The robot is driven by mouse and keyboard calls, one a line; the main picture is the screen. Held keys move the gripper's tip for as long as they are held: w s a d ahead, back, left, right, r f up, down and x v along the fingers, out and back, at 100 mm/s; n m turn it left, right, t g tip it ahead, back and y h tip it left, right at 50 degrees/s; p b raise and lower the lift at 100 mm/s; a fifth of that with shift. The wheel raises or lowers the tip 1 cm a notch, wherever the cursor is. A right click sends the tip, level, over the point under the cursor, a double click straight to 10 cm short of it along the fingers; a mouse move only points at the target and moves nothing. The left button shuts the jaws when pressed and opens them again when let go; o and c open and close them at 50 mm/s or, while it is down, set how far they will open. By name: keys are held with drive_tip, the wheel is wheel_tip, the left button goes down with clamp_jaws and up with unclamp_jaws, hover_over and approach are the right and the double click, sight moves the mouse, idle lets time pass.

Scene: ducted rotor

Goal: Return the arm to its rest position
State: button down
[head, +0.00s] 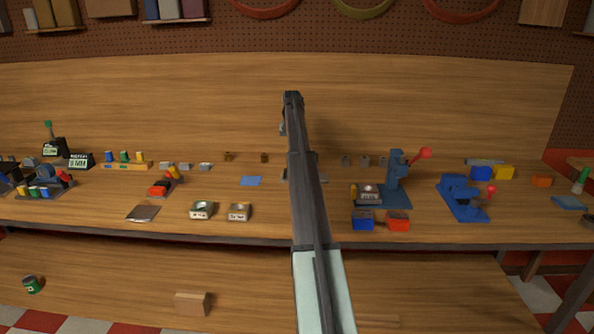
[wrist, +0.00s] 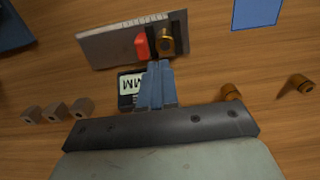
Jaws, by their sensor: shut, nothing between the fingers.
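My gripper (wrist: 158,68) shows in the wrist view as two blue-grey fingers, closed together with nothing between them. It points down over the bench. In the picture its tips lie just below a brass bushing (wrist: 166,41) and a red block (wrist: 141,46) on a grey plate with scale marks (wrist: 105,46). I cannot tell the height of the tips above them. In the head view my arm rises through the middle of the picture and hides the gripper. Only side parts of the grey plate (head: 319,179) show beside the arm.
A black display box marked "MM" (wrist: 128,88) is partly behind the fingers. Two brass pieces (wrist: 232,91) lie right and several grey blocks (wrist: 55,110) left. A blue press with a red knob (head: 397,180) stands right of my arm. The back panel behind the bench is bare.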

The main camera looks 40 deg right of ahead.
drive_tip(key=shift+r, duration=0.65)
